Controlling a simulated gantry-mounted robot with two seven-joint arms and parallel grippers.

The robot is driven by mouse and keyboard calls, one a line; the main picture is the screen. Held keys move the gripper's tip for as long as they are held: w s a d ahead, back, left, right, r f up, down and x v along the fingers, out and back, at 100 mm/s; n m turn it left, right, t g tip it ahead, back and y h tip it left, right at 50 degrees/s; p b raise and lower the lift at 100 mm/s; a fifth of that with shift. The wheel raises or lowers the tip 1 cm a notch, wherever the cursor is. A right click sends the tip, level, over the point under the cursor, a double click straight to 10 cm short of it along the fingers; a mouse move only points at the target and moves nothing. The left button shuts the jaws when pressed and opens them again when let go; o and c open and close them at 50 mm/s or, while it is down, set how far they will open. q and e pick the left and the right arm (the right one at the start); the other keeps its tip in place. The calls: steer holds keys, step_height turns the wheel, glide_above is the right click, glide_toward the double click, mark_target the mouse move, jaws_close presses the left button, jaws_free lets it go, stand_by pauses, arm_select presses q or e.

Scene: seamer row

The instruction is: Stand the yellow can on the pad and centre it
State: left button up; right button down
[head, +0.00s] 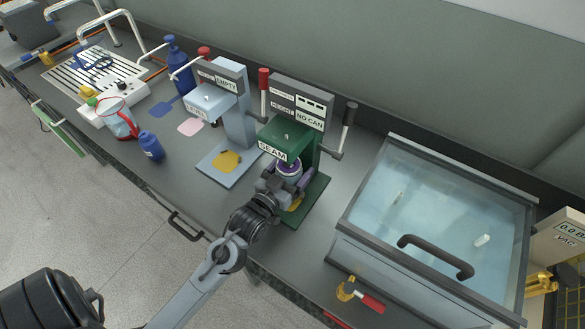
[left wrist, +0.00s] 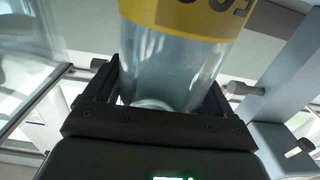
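In the left wrist view a clear-looking silvery can with a yellow band, the yellow can (left wrist: 180,65), stands between the fingers of my left gripper (left wrist: 165,95), with no clear gap at either side. In the head view the left gripper (head: 281,184) is at the front of the green seamer (head: 300,110), under its SEAM head. A purple and whitish round part (head: 289,169) shows there; I cannot tell whether it belongs to the can. The gripper hides the can's foot and most of the pad (head: 295,203), so contact and centring cannot be seen. My right gripper is not in view.
The seamer's sign reads NO CAN. A pale blue press (head: 238,125) marked EMPTY stands to its left. A glass-lidded chamber (head: 440,220) is close on the right. A red-handled tool (head: 362,295) lies in front of that chamber. A blue bottle (head: 151,146) stands farther left.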

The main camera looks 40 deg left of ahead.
arm_select(q)
steer(key=c, duration=0.9)
steer(key=o, duration=1.3)
steer(key=shift+s, duration=0.1)
steer(key=s, duration=0.3)
steer(key=s+d+p, duration=0.1)
steer(key=s, duration=0.6)
steer(key=shift+s+d, duration=0.25)
